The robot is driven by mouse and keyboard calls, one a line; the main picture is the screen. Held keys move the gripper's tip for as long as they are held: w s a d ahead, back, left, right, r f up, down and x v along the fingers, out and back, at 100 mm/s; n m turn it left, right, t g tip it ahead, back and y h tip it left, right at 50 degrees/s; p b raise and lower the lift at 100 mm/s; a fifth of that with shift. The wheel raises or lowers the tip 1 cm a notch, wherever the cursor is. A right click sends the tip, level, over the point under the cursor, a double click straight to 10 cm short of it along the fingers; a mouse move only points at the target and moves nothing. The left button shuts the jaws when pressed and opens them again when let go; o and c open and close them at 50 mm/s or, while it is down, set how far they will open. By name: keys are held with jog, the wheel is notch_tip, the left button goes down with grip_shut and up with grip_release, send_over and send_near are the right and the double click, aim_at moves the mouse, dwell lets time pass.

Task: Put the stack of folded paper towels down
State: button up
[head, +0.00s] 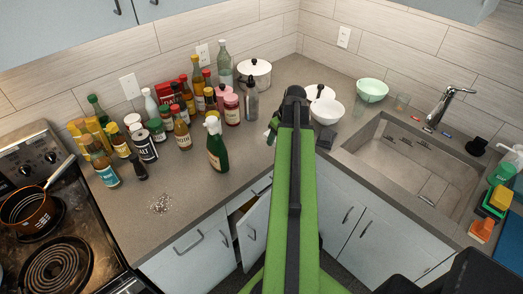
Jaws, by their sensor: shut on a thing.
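My gripper (295,97) is at the far end of my green arm, over the counter (220,207) near the back corner. It is shut on the stack of folded paper towels. The stack is mostly or wholly hidden behind my wrist, and its outline cannot be made out. A small pale edge shows just left of the wrist, but I cannot tell what it is.
White bowls (327,111) and a dark folded cloth (326,138) lie right of my wrist. The sink (415,165) is further right. A green bottle (216,150) and several condiments stand left. Spilled white grains (160,204) lie near the stove (60,255). A cabinet door (254,232) is ajar below.

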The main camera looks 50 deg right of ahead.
aim_at(266, 135)
jog(key=w+f+b, duration=0.1)
jog(key=w, duration=0.1)
jog(key=w+a+f+b, duration=0.1)
jog(key=w, duration=0.1)
jog(key=w+a+f, duration=0.1)
jog(key=w+f, duration=0.1)
jog(key=shift+f+b, duration=0.1)
jog(key=shift+b, duration=0.3)
jog(key=shift+w+a, duration=0.1)
jog(key=shift+w, duration=0.2)
notch_tip(266, 135, down, 4)
jog(key=b, duration=0.4)
jog(key=shift+f, duration=0.25)
jog(key=o, duration=1.2)
jog(key=shift+s, duration=0.1)
jog(key=shift+a+r, duration=0.1)
jog(key=shift+r, duration=0.25)
jog(key=p+v, duration=1.1)
jog(key=v, duration=0.1)
jog(key=shift+p, duration=0.35)
jog(key=shift+f, duration=0.1)
